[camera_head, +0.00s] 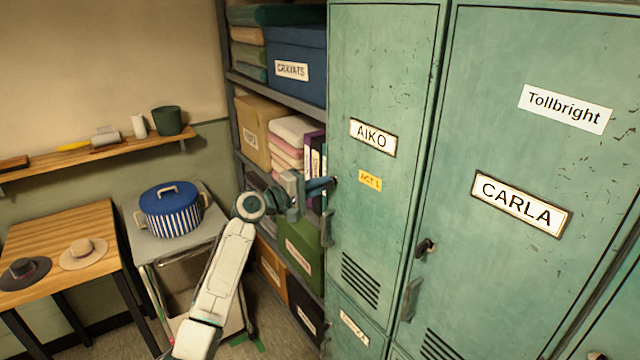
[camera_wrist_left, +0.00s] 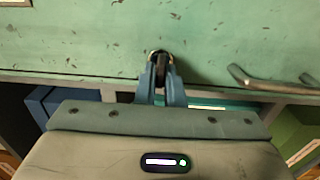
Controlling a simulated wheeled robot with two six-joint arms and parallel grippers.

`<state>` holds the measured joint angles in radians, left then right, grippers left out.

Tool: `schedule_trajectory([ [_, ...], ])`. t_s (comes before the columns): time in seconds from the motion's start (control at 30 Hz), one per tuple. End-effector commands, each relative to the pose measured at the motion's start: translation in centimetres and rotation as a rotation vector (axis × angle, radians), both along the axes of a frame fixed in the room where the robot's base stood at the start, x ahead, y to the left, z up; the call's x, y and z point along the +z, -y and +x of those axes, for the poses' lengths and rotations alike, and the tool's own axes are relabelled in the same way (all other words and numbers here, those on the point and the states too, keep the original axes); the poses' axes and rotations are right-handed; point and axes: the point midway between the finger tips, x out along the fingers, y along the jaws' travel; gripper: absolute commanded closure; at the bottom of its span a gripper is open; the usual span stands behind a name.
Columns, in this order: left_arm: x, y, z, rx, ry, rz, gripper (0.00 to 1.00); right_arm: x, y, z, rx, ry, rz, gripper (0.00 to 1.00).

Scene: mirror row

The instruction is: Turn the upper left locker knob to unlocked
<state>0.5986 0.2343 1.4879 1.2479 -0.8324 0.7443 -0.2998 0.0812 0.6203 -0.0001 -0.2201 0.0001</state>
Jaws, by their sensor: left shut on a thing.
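The upper left locker is the green door labelled AIKO (camera_head: 385,90). Its knob (camera_head: 335,180) is at the door's left edge, mostly hidden by my fingers in the head view. In the left wrist view the knob (camera_wrist_left: 160,57) shows as a dark grip in a pale ring. My left gripper (camera_head: 325,184) reaches it from the left, its blue fingers (camera_wrist_left: 160,70) shut on the knob from both sides. I cannot read whether the knob is at locked or unlocked. My right gripper is not in view.
A metal handle (camera_head: 327,228) is below the knob; it also shows in the wrist view (camera_wrist_left: 270,82). The CARLA locker (camera_head: 520,160) is to the right. Shelves with boxes (camera_head: 296,66) stand behind my arm. A trolley with a blue striped pot (camera_head: 172,212) is at left.

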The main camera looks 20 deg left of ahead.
Motion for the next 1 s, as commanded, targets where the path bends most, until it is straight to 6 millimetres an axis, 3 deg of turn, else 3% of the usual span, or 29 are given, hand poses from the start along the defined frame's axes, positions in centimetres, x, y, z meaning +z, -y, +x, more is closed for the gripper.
schedule_trajectory([
  [0.37,0.1,0.0,0.0,0.001,-0.002,-0.005,1.00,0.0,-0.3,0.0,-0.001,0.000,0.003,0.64],
  [0.4,0.0,0.0,0.0,0.001,-0.002,-0.005,0.88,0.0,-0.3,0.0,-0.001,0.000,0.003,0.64],
  [0.5,0.0,0.0,0.0,0.001,-0.002,-0.005,0.70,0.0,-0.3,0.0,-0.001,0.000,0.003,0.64],
  [0.83,-0.1,-0.2,-0.2,0.001,-0.002,-0.003,0.70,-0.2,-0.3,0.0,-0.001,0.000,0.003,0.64],
  [1.0,-0.5,-1.7,-2.0,0.002,-0.002,0.001,0.70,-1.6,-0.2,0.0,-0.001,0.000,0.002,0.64],
])
